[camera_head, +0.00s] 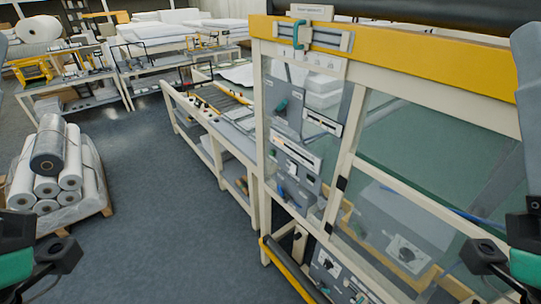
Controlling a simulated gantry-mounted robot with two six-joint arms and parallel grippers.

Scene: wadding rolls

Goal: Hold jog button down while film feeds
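The machine (262,120) fills the right half of the view, with a cream frame, clear panels and a yellow top beam. Grey control panels (290,140) sit behind its narrow left bay. Another panel with a round knob (405,252) shows low in the wide bay. I cannot tell which control is the jog button. A dark roll (420,14) lies along the machine's top; no film is clearly visible. My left gripper (58,258) is at the lower left edge, and my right gripper (484,260) is at the lower right, in front of the machine. Both are partly cut off, so their openings are unclear.
A pallet (75,215) with stacked white rolls (48,188) and one dark roll (48,158) stands at the left. A long bench (205,130) runs back from the machine. Worktables stand behind. The blue-grey floor (170,220) between is clear. A yellow-and-black bar (288,270) borders the machine low down.

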